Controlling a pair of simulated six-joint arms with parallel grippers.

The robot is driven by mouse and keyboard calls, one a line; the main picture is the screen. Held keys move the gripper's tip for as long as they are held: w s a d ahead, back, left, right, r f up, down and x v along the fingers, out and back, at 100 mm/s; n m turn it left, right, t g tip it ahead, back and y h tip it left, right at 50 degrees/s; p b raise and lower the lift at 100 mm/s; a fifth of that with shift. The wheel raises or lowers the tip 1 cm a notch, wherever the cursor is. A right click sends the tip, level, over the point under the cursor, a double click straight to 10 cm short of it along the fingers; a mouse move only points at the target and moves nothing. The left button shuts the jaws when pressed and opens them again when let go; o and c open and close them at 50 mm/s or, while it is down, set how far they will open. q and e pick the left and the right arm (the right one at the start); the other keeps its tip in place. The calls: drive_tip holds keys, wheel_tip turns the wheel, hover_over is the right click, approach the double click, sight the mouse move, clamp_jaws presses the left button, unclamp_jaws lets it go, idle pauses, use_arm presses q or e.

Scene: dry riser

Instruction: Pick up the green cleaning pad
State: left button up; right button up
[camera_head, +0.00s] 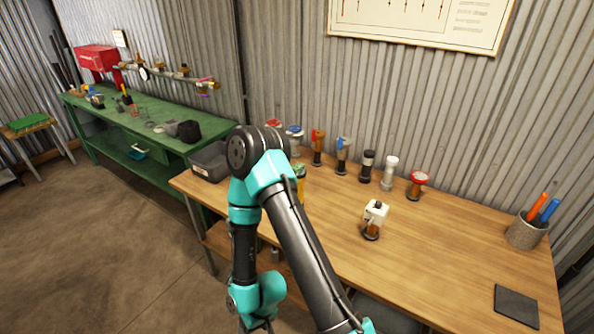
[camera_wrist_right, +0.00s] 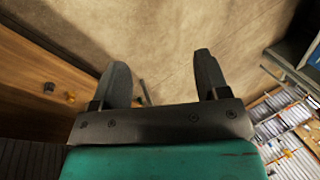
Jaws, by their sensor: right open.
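A flat green piece (camera_head: 30,122) lies on a small wooden stool at the far left of the head view. It may be the green cleaning pad, but it is too small to be sure. In the right wrist view my right gripper (camera_wrist_right: 161,62) is open, its two dark fingers wide apart with nothing between them and bare floor beyond. No green pad shows in that view. One of my arms crosses the middle of the head view, bending down beside the wooden table; its fingers cannot be made out there. My left gripper is not identifiable.
A wooden table (camera_head: 455,247) holds several valve-like fittings along the back, a pen cup (camera_head: 526,232) and a dark flat square (camera_head: 516,304). A grey bin (camera_head: 210,161) sits at its left end. A green workbench (camera_head: 118,116) stands behind. The floor (camera_head: 105,230) at left is clear.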

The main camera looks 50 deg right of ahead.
drive_tip(key=w+d+r+n, duration=0.5)
drive_tip(key=w+d, duration=0.2)
drive_tip(key=w, duration=0.3)
drive_tip(key=w+d+r+n, duration=0.4)
drive_tip(key=w+d+r, duration=0.15)
drive_tip(key=w, duration=0.35)
wheel_tip(320, 180, up, 36)
drive_tip(key=f+n+h, duration=0.1)
drive_tip(key=n+h, duration=0.3)
drive_tip(key=n, duration=0.7)
hover_over(297, 165)
drive_tip(key=shift+r+g, duration=0.25)
drive_tip(key=shift+g, duration=0.15)
drive_tip(key=shift+f, duration=0.15)
wheel_tip(297, 165, down, 12)
